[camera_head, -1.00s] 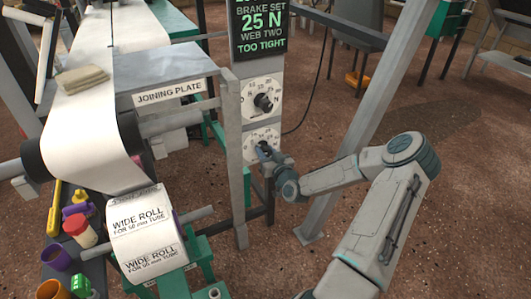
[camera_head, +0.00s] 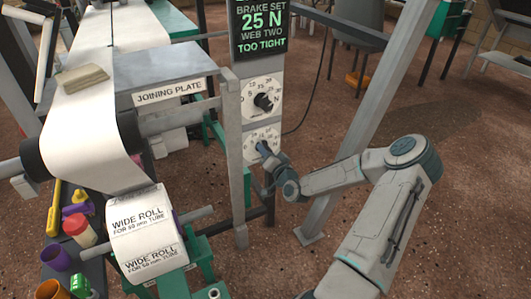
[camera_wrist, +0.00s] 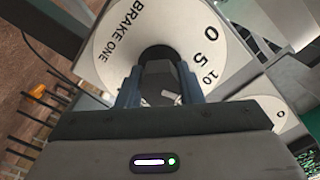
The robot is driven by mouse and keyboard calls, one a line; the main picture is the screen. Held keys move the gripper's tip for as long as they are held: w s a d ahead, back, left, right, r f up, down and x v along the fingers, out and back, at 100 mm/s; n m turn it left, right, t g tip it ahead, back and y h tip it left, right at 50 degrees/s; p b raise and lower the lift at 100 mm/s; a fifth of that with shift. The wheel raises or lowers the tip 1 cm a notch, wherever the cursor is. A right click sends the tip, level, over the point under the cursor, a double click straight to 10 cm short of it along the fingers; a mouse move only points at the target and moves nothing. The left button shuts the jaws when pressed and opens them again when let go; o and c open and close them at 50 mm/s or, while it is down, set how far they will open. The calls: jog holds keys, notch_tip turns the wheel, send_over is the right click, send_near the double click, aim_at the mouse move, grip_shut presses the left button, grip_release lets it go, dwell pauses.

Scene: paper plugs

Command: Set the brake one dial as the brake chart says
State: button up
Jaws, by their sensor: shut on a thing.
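The brake one dial (camera_wrist: 185,22) is a white disc lettered BRAKE ONE, with 0, 5 and 10 visible in the wrist view. In the head view it is the lower dial (camera_head: 251,138) on the grey post. My gripper (camera_head: 264,150) reaches it from the right. In the wrist view my gripper (camera_wrist: 159,88) is shut on the dark knob (camera_wrist: 158,75) at the dial's centre. The fingers and knob hide part of the scale, so the setting cannot be read. A screen (camera_head: 264,28) above reads BRAKE SET 25 N, WEB TWO, TOO TIGHT. I cannot make out a brake chart.
A second dial (camera_head: 261,88) with a black knob sits just above. A grey upright (camera_head: 232,150) and the joining plate (camera_head: 168,94) stand to the left, with a wide roll (camera_head: 138,205) in front. A slanted grey post (camera_head: 340,165) rises behind my arm.

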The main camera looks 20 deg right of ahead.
jog(key=m, duration=0.4)
jog(key=shift+m, duration=1.8)
jog(key=o, duration=1)
jog(key=shift+s, duration=0.1)
jog(key=s, duration=0.4)
jog(key=s+p, duration=0.1)
jog(key=s, duration=0.4)
jog(key=s+p, duration=0.1)
jog(key=s, duration=0.3)
jog(key=shift+s+d, duration=0.25)
jog(key=shift+s, duration=0.1)
jog(key=shift+a, duration=0.1)
